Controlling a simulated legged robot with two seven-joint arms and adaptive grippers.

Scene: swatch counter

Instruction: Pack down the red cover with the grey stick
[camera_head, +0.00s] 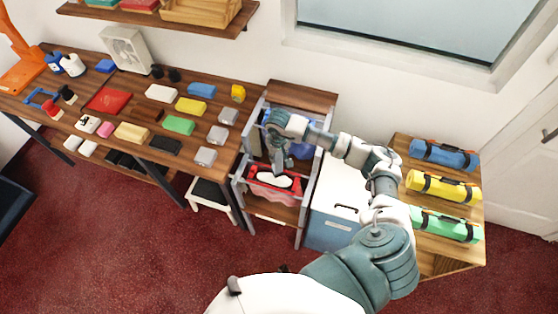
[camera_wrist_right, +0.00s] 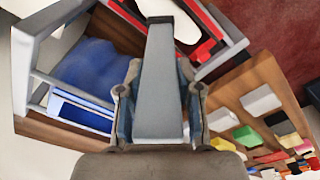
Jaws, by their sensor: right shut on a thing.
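My right gripper (camera_head: 279,147) is shut on the grey stick (camera_wrist_right: 161,85), over the metal-framed rack beside the long table. The stick also shows in the head view (camera_head: 278,163), pointing down toward the front bay. The red cover (camera_head: 262,188) lies in that front bay, with a white patch at its middle and pink material hanging below. In the wrist view the red cover (camera_wrist_right: 207,50) is at the top, behind the stick's far end. I cannot tell whether the stick touches it. My left gripper is not in view.
The rack's frame (camera_head: 242,180) rises around the cover. Blue material (camera_wrist_right: 92,75) fills the other bay. A blue-and-white cooler (camera_head: 333,205) stands close on the right. The long table (camera_head: 140,85) holds several swatches, and the right table (camera_head: 425,245) holds rolled bags.

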